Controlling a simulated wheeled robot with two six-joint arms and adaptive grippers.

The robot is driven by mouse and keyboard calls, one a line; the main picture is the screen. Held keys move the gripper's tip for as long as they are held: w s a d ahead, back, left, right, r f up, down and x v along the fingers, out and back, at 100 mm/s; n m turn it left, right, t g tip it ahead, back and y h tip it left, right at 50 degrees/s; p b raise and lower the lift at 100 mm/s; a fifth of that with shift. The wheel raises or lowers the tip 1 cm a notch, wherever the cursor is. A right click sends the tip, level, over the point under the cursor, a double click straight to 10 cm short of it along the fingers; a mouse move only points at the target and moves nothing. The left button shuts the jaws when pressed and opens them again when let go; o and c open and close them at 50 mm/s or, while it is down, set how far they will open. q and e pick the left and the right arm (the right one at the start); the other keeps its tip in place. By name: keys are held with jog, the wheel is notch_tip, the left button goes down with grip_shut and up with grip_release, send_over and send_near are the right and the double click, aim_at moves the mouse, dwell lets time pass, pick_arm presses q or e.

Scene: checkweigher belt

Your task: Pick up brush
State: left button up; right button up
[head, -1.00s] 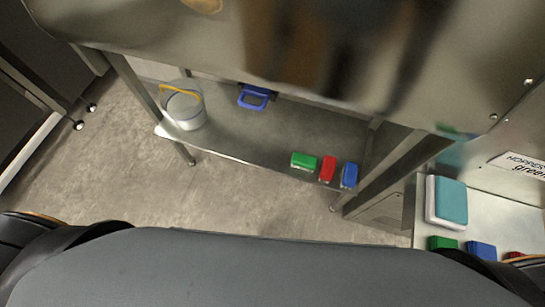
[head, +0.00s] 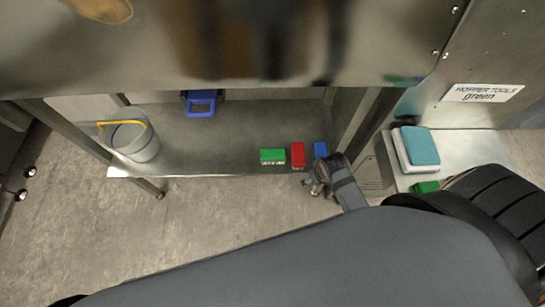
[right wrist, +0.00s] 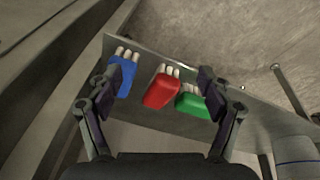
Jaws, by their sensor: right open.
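Three brushes lie on the lower shelf (head: 215,140) under the steel bench: a green brush (head: 272,157), a red brush (head: 298,156) and a blue brush (head: 320,150). My right gripper (head: 317,187) is at the shelf's front edge, close to the blue and red brushes. In the right wrist view, my right gripper (right wrist: 160,80) is open and empty. The red brush (right wrist: 161,92) shows between its fingers, the blue brush (right wrist: 124,78) by the left finger and the green brush (right wrist: 192,102) by the right one. Pale bristles face outward. My left gripper is out of view.
A clear bucket (head: 135,141) with a yellow handle stands at the shelf's left end. A blue-handled item (head: 201,103) is at the shelf's back. A right-hand surface under the sign "HOPPER TOOLS green" (head: 484,93) holds a teal and white pad (head: 416,147) and another green brush (head: 426,187).

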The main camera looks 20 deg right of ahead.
notch_tip(320, 180, up, 4)
jog(key=w+n, duration=0.2)
jog(key=w, duration=0.1)
jog(key=n+g+y+b, duration=0.1)
jog(key=n+g, duration=0.2)
jog(key=n, duration=0.8)
send_near(273, 153)
jog(key=shift+w+a+f, duration=0.1)
jog(key=shift+w+f, duration=0.05)
jog(key=shift+w, duration=0.1)
jog(key=f+b, duration=0.1)
jog(key=f, duration=0.4)
jog(key=f+b, duration=0.1)
jog(key=f, duration=0.4)
jog(key=shift+s+f, duration=0.25)
jog(key=c, duration=1.3)
